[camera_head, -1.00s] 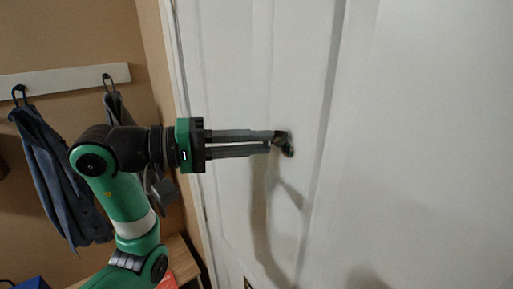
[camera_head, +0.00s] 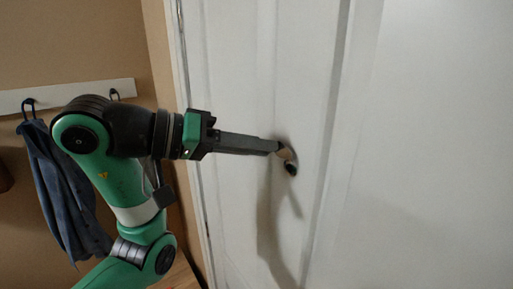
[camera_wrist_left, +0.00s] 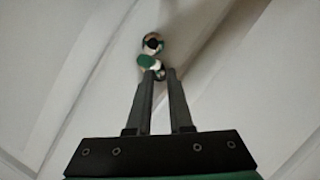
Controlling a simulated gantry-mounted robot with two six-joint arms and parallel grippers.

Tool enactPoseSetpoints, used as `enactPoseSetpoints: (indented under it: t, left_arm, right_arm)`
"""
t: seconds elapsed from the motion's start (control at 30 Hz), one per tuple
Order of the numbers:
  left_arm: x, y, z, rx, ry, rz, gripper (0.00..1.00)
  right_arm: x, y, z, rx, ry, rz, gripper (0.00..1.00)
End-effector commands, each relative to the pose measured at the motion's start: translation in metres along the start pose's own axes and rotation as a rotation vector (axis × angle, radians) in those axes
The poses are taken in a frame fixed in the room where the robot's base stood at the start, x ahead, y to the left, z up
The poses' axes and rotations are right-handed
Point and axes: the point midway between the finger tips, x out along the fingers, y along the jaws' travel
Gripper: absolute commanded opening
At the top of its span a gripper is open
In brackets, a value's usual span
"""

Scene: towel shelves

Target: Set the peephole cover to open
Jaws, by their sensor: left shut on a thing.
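The peephole (camera_head: 291,169) is a small dark round fitting on the white door (camera_head: 400,150). In the left wrist view the peephole (camera_wrist_left: 152,42) shows a shiny ring around a dark centre. The peephole cover (camera_wrist_left: 148,61), a small shiny disc with green reflections, lies just below that ring in this view, apart from its dark centre. My left gripper (camera_head: 279,147) reaches from the left to the fitting. In the left wrist view its fingertips (camera_wrist_left: 160,74) are shut on the peephole cover's near end. My right gripper is out of view.
A white hook rail (camera_head: 75,95) runs along the tan wall at the left, with a blue towel (camera_head: 65,190) hanging from it. The door's raised panel moulding (camera_head: 335,140) runs just right of the peephole. The door surface farther right is clear.

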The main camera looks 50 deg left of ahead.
Motion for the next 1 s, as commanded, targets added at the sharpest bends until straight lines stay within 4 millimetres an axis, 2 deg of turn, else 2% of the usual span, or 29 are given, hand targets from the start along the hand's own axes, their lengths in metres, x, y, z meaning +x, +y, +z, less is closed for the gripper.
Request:
enactPoseSetpoints:
  t: [0.43, 0.47, 0.6, 0.87, 1.0]
  left_arm:
    - [0.0003, 0.0005, -0.0002, 0.008, 0.000, -0.003, 0.00]
    - [0.0003, 0.0005, -0.0002, 0.008, 0.000, -0.003, 0.24]
    - [0.0002, 0.0004, -0.0001, 0.008, 0.000, -0.003, 0.49]
    - [0.0000, 0.0004, -0.0002, 0.008, 0.000, -0.003, 0.49]
    - [-0.0054, 0.0020, -0.0032, 0.007, 0.000, -0.003, 0.49]
  right_arm:
    - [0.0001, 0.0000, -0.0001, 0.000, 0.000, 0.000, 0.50]
    - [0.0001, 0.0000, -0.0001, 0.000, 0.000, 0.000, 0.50]
    - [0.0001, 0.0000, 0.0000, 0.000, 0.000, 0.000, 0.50]
    - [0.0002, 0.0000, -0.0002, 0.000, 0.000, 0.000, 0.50]
    - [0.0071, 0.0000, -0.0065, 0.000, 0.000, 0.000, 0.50]
